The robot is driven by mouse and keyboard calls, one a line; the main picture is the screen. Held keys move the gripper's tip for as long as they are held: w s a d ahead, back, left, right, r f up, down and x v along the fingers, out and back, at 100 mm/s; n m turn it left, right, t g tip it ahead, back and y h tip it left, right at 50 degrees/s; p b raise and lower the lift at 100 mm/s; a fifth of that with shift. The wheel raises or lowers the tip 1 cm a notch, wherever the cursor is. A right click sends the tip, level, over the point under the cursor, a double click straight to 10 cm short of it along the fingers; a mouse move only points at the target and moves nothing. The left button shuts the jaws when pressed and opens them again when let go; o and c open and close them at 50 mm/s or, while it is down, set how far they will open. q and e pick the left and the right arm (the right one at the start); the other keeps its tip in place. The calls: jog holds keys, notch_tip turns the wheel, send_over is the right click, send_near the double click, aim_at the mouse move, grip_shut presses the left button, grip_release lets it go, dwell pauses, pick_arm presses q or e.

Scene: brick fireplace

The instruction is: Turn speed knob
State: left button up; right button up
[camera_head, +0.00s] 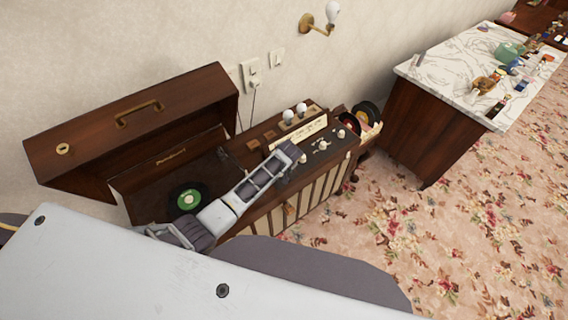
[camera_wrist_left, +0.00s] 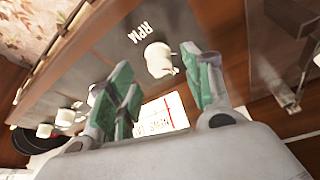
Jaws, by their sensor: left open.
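In the head view my left gripper (camera_head: 288,155) is over the record player console (camera_head: 312,190), and I cannot make out the speed knob, which the gripper seems to cover. My right gripper is not in view.
The console's lid (camera_head: 190,105) stands open behind a record with a green label (camera_head: 187,199). Other white knobs (camera_head: 323,145) and a pale dial (camera_head: 298,130) are close by. More records (camera_head: 366,112) are at the right end. A marble-topped table (camera_head: 460,70) stands farther right.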

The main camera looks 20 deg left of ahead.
pick_arm(q)
jog(key=v, duration=0.9)
dwell(0.8)
